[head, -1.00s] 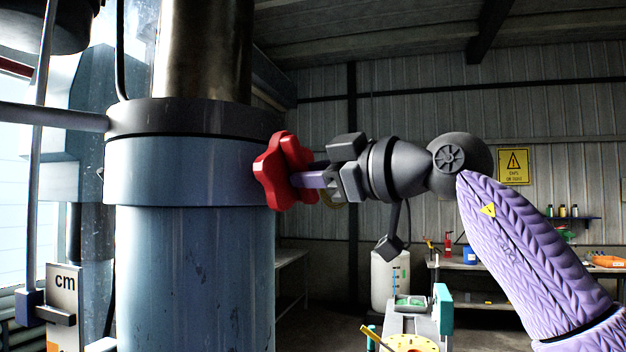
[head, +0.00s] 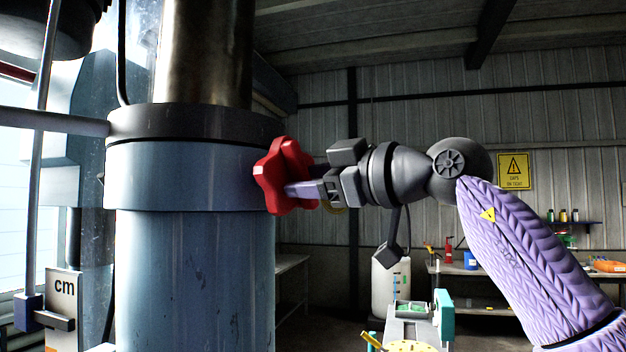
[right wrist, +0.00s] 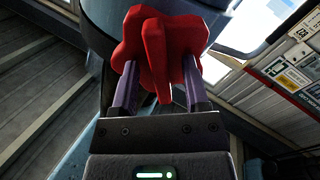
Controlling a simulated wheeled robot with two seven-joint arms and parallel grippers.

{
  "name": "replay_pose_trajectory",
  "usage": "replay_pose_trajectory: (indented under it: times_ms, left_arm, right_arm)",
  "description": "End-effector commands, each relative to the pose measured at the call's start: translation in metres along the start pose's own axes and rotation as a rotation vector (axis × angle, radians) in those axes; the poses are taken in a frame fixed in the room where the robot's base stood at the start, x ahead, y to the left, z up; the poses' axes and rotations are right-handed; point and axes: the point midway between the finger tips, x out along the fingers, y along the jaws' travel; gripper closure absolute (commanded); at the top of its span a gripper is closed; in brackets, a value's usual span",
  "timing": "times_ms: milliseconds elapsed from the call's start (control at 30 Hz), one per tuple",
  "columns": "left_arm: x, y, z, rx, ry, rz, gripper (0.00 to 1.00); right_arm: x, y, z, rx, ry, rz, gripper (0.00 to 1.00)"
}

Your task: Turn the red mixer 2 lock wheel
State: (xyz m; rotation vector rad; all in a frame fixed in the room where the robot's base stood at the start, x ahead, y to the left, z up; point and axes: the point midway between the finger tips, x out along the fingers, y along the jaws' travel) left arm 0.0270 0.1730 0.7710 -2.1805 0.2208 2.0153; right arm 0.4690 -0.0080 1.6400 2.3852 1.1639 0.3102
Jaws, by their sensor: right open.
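The red lock wheel (head: 279,176) is a lobed knob on the right side of the blue-grey column (head: 195,270), just under its dark collar. My right gripper (head: 306,181) reaches it from the right. The wheel also shows in the right wrist view (right wrist: 160,45), where the two purple fingers (right wrist: 160,88) stand apart on either side of one red lobe. The gripper is open, with gaps beside that lobe. The fingertips are partly hidden behind the wheel's other lobes. My left gripper is not in view.
A grey pipe (head: 50,120) runs into the column's collar from the left. A cm scale plate (head: 64,300) hangs at the lower left. Behind my right arm stand a white canister (head: 390,285), a bench and a yellow warning sign (head: 515,171).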

Motion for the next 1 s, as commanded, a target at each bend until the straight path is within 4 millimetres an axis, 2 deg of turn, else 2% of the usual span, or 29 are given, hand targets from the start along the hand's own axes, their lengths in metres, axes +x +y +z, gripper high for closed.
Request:
replay_pose_trajectory:
  times_ms: [133, 300, 400, 500, 633, 1000]
  left_arm:
    - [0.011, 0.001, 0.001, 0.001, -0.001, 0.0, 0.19]
    - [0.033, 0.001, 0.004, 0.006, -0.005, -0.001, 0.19]
    - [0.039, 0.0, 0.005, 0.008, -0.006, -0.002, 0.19]
    - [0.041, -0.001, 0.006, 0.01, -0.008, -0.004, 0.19]
    - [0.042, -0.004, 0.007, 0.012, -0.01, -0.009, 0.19]
    - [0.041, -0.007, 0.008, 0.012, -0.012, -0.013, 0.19]
  right_arm:
    - [-0.014, -0.001, 0.003, -0.002, 0.001, 0.004, 0.41]
    - [-0.058, -0.002, 0.005, -0.002, 0.001, 0.005, 0.41]
    - [-0.08, -0.002, 0.004, -0.001, 0.0, 0.003, 0.41]
    - [-0.094, -0.001, 0.002, 0.0, 0.0, 0.002, 0.41]
    - [-0.1, 0.0, 0.0, -0.001, 0.0, 0.0, 0.41]
    - [-0.098, 0.0, 0.002, 0.002, 0.001, -0.003, 0.41]
